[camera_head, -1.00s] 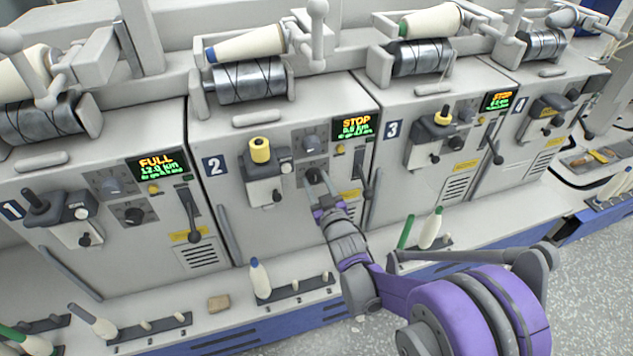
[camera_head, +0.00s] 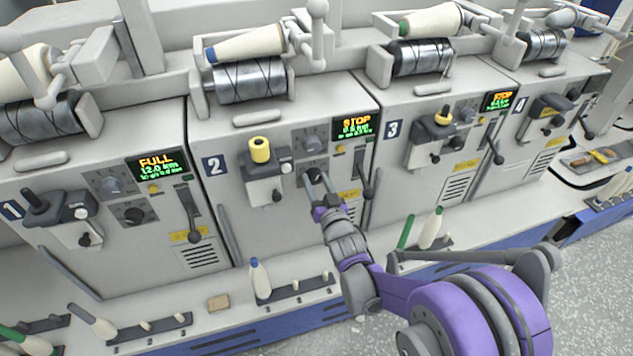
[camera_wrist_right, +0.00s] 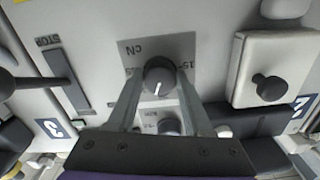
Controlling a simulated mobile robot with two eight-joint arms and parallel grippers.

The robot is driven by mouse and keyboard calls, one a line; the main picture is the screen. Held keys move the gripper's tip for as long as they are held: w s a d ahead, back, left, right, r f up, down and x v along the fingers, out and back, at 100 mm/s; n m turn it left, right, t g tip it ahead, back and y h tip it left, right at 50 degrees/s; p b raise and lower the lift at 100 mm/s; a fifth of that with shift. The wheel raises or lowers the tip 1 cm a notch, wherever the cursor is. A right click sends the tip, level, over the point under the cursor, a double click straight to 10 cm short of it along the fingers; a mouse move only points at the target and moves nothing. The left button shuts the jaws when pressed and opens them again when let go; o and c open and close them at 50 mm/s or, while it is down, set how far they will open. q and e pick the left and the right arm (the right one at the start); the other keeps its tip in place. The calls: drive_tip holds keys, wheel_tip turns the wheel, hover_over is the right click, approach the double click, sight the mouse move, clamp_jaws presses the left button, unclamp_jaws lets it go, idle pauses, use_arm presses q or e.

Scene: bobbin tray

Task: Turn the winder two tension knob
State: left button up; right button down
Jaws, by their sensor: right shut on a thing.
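Winder two is the grey unit marked 2 (camera_head: 215,165), with a display (camera_head: 355,127) showing STOP. Its front has two dark knobs, one above the other. The upper knob (camera_head: 311,143) is free. My right gripper (camera_head: 315,175) is at the lower one, the tension knob, with its fingers largely covering it. In the wrist view the tension knob (camera_wrist_right: 160,75) is round and dark with a white pointer line, on a grey plate marked cN. My right gripper's fingers (camera_wrist_right: 157,85) are shut on its two sides. My left gripper is not in view.
A black lever (camera_head: 366,180) hangs close to the right of my gripper. Winder three (camera_head: 393,130) stands to the right. Below, a ledge holds a cone (camera_head: 260,278) and pegs.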

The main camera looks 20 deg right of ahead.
drive_tip(key=m, duration=0.5)
idle(0.5)
drive_tip(key=shift+c, duration=1.6)
unclamp_jaws()
drive_tip(key=shift+s, duration=0.1)
drive_tip(key=s, duration=1)
drive_tip(key=shift+s+d+p, duration=0.15)
drive_tip(key=shift+s+p, duration=0.2)
drive_tip(key=shift+p, duration=0.05)
